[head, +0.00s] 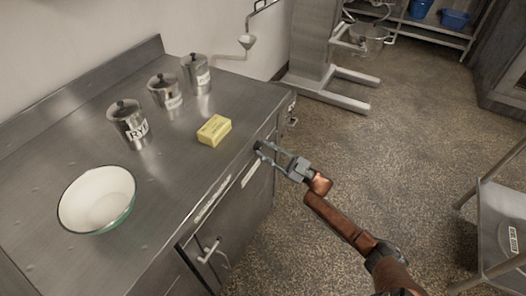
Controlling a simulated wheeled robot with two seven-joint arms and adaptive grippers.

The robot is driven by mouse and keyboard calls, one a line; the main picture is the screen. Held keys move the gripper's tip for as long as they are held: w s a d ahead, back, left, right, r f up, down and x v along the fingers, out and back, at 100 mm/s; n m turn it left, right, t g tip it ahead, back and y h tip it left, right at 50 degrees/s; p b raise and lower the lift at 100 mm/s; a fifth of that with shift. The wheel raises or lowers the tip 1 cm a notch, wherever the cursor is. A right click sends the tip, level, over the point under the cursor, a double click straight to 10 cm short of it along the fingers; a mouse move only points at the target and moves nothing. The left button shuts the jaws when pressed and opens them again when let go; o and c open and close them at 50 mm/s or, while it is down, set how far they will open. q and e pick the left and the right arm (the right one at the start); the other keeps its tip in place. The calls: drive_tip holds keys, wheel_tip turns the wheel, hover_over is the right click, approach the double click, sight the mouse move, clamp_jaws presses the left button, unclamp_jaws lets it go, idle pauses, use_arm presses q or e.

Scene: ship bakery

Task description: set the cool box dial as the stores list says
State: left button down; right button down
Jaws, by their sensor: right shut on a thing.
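My right gripper (268,152) reaches in from the lower right to the upper front of the steel counter (163,225). It is shut on a small fitting there. The fingers hide the fitting, so I cannot tell whether it is the dial or a handle. A pale label strip (212,200) and a smaller white label (249,174) are on the counter front beside the gripper; their writing is too small to read. No dial face or setting is legible, and I cannot make out a stores list. My left gripper is not in view.
On the counter stand a white bowl (97,199), a steel canister marked RYE (127,125), two more canisters (165,92) (196,75) and a yellow packet (214,130). A bar handle (207,250) juts from the front. A metal stand (503,215) is at right. The floor between is clear.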

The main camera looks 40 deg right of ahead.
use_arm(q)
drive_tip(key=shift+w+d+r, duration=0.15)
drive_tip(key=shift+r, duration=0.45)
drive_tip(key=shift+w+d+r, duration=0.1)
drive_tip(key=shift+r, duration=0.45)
use_arm(e)
drive_tip(key=shift+w+n+g+y, duration=0.1)
drive_tip(key=shift+n+g+y, duration=0.35)
drive_tip(key=shift+n, duration=0.65)
drive_tip(key=shift+r, duration=0.1)
drive_tip(key=c, duration=1.6)
unclamp_jaws()
drive_tip(key=v, duration=1.2)
